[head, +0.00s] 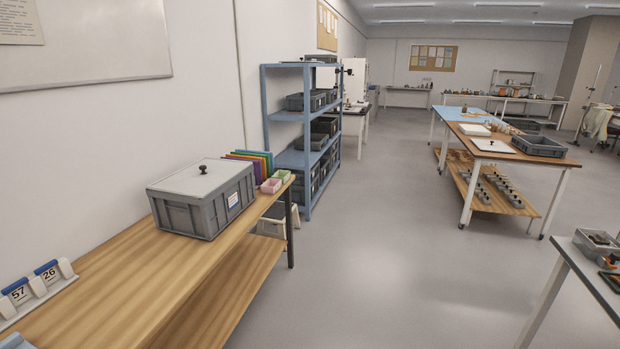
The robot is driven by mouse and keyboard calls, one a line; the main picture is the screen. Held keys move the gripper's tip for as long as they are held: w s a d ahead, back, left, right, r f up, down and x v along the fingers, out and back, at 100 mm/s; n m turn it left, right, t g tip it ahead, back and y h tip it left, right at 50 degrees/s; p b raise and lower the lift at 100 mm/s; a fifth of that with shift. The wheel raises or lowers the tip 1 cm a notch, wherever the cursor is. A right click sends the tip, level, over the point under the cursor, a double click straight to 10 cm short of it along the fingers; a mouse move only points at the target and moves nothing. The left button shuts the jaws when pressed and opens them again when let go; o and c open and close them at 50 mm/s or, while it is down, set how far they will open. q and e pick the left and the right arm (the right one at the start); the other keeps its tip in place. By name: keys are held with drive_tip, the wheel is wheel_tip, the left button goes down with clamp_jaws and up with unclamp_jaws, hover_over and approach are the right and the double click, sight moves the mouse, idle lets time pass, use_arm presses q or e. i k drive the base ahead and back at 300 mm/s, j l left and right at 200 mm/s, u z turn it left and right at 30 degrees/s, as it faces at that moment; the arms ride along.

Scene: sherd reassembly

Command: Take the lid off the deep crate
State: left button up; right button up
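The deep crate (190,216) is a grey plastic box with a white label on its side. It stands on the wooden bench at the left, near the bench's far end. Its pale lid (181,182) lies flat on top and covers the opening, so the inside is hidden. A black knob (203,169) stands up from the middle of the lid. Neither of my grippers shows in the head view.
The bench (125,285) has free wood in front of the crate. Number blocks (35,281) stand at its near left; coloured folders (250,160) and small bins (270,186) stand behind the crate. A blue shelf (311,150) stands beyond. The floor (390,260) to the right is clear.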

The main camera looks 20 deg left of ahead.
sight(200, 178)
drive_tip(key=i+u, duration=0.1)
drive_tip(key=i, duration=0.65)
drive_tip(key=i+l, duration=0.1)
drive_tip(key=i, duration=0.65)
drive_tip(key=u, duration=0.05)
